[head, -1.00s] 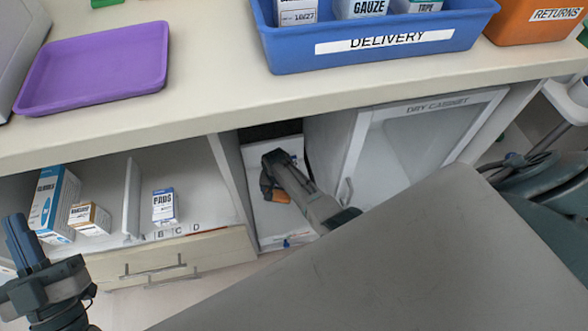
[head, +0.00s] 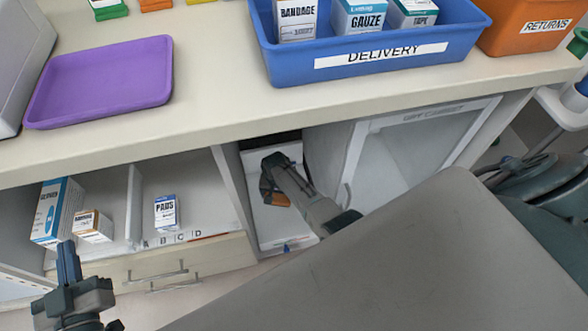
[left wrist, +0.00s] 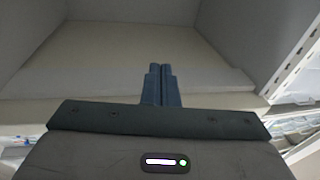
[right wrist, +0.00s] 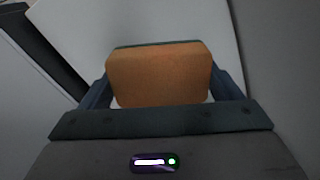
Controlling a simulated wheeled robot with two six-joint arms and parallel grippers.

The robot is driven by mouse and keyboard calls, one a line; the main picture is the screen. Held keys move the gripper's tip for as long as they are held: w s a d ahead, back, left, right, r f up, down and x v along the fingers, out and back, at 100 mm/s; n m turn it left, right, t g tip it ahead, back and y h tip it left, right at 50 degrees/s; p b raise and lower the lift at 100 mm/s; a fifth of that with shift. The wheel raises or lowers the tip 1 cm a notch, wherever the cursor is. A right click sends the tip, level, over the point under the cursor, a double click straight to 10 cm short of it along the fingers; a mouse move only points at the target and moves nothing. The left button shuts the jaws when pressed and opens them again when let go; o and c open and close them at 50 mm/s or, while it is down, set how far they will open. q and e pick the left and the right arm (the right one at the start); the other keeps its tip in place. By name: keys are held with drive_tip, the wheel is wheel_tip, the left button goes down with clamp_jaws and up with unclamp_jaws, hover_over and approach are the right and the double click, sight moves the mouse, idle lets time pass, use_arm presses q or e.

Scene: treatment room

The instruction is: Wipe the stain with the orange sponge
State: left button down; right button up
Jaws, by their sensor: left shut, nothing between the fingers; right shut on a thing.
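The orange sponge (head: 281,199) is between the fingers of my right gripper (head: 272,190), inside the narrow open cabinet bay below the counter. In the right wrist view the sponge (right wrist: 158,75) fills the space between both fingers, with a dark layer along its far edge. A pale panel lies beyond it. I cannot make out the stain in any view; the sponge and gripper may hide it. My left gripper (head: 67,262) is shut and empty, in front of the lower left shelf. In the left wrist view its fingers (left wrist: 161,84) are together before an empty-looking shelf bay.
The bay has side walls close to my right arm, and a pale floor panel (head: 268,226). The dry cabinet (head: 430,130) is to its right. Gloves (head: 55,210) and pads (head: 166,212) boxes stand on the left shelf. A purple tray (head: 100,85) and blue delivery bin (head: 385,62) are on the counter.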

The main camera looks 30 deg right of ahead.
drive_tip(key=shift+r+p, duration=0.35)
drive_tip(key=shift+r, duration=0.05)
drive_tip(key=shift+r+p, duration=0.75)
drive_tip(key=shift+p, duration=0.05)
use_arm(q)
drive_tip(key=s+f+g, duration=0.8)
drive_tip(key=f+g, duration=0.1)
drive_tip(key=f, duration=0.4)
drive_tip(key=shift+s+d+g+p, duration=0.3)
drive_tip(key=shift+g+p, duration=0.1)
use_arm(e)
drive_tip(key=shift+r, duration=0.4)
use_arm(q)
drive_tip(key=shift+f, duration=0.1)
